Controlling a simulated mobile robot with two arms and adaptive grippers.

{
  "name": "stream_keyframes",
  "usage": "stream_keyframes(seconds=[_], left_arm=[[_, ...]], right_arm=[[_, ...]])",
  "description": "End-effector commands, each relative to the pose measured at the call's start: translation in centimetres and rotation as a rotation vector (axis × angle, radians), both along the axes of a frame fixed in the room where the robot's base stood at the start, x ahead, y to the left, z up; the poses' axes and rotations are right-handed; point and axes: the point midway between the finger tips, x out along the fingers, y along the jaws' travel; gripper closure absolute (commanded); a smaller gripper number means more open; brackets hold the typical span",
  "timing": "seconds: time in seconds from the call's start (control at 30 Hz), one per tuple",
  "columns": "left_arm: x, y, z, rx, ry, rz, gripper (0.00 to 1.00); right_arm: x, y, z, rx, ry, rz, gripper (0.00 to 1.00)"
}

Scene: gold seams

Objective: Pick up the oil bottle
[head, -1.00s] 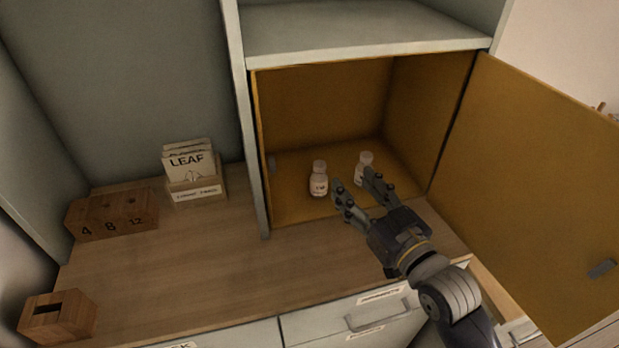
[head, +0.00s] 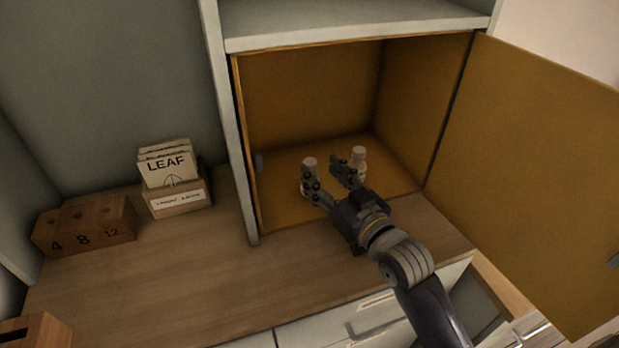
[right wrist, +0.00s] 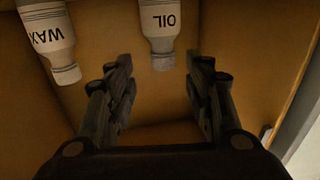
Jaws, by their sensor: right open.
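The oil bottle (right wrist: 161,35) is white with a dark label and shows upside down in the right wrist view, just beyond and between my fingertips. In the head view I take the left white bottle (head: 310,163), partly covered by a finger, to be the oil bottle. The wax bottle (right wrist: 48,38) stands beside it; in the head view it seems to be the right bottle (head: 359,158). My right gripper (head: 324,169) is open and empty inside the cupboard, its fingers (right wrist: 160,78) apart and reaching towards the oil bottle. My left gripper is not in view.
The yellow-lined cupboard (head: 305,95) has its door (head: 535,150) open to the right. A grey side panel (head: 222,120) bounds its left. A leaf card box (head: 178,198) and a numbered wooden block (head: 85,225) stand left; the wooden counter (head: 170,270) between is clear.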

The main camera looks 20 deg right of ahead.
Motion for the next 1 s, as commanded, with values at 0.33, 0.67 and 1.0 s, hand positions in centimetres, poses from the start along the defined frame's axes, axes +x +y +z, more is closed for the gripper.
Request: stream_keyframes(seconds=[0.33, 0.67, 1.0], left_arm=[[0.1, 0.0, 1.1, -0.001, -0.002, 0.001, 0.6], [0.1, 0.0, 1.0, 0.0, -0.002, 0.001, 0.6], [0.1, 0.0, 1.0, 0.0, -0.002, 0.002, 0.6]], right_arm=[[4.3, 1.4, -0.1, 0.001, -0.001, 0.0, 0.52], [4.7, 1.5, -0.2, 0.0, 0.0, 0.0, 0.59], [4.7, 1.5, -0.2, 0.0, -0.001, 0.0, 1.0]])
